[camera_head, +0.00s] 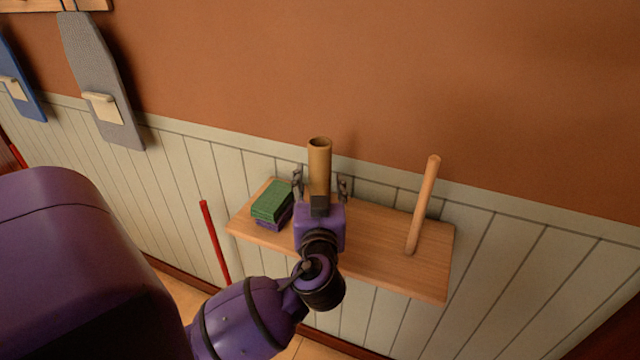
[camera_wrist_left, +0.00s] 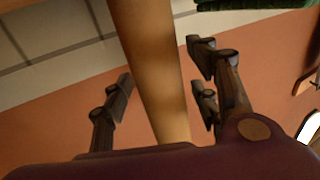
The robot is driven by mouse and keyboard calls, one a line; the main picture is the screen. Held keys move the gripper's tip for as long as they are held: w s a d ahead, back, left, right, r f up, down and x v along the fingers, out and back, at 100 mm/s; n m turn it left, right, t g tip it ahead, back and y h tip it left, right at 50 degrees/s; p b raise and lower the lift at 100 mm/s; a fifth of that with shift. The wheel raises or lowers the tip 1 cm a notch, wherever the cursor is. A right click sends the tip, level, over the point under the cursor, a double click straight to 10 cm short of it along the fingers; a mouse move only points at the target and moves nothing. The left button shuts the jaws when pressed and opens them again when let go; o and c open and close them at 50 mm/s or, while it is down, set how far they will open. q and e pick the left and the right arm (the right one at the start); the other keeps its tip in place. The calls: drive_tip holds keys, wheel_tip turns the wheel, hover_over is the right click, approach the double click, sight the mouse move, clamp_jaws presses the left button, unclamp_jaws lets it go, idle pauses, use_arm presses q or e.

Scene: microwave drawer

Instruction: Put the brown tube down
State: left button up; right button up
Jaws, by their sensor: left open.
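The brown tube (camera_head: 319,165) stands upright over the wooden shelf, with its hollow top end showing. My left gripper (camera_head: 320,184) is open, with one finger on each side of the tube. In the left wrist view the tube (camera_wrist_left: 152,65) runs between the spread fingers (camera_wrist_left: 160,98), with a gap on both sides. The tube's lower end is hidden behind my gripper in the head view, so its contact with the shelf cannot be seen. My right gripper is not in view.
The wooden shelf (camera_head: 380,268) is fixed to the panelled wall. A green and purple block (camera_head: 271,202) lies left of my gripper. A wooden rod (camera_head: 423,205) stands at the right. A red pole (camera_head: 214,240) is left of the shelf. Ironing boards (camera_head: 95,75) hang at far left.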

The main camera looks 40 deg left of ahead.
use_arm(q)
drive_tip(key=shift+r, duration=0.35)
drive_tip(key=b+v, duration=0.2)
drive_tip(key=v, duration=1)
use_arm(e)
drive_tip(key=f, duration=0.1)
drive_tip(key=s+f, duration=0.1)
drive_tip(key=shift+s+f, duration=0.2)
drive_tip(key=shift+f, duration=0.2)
use_arm(q)
drive_tip(key=shift+f, duration=0.1)
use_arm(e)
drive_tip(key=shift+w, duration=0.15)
use_arm(q)
drive_tip(key=shift+f, duration=0.1)
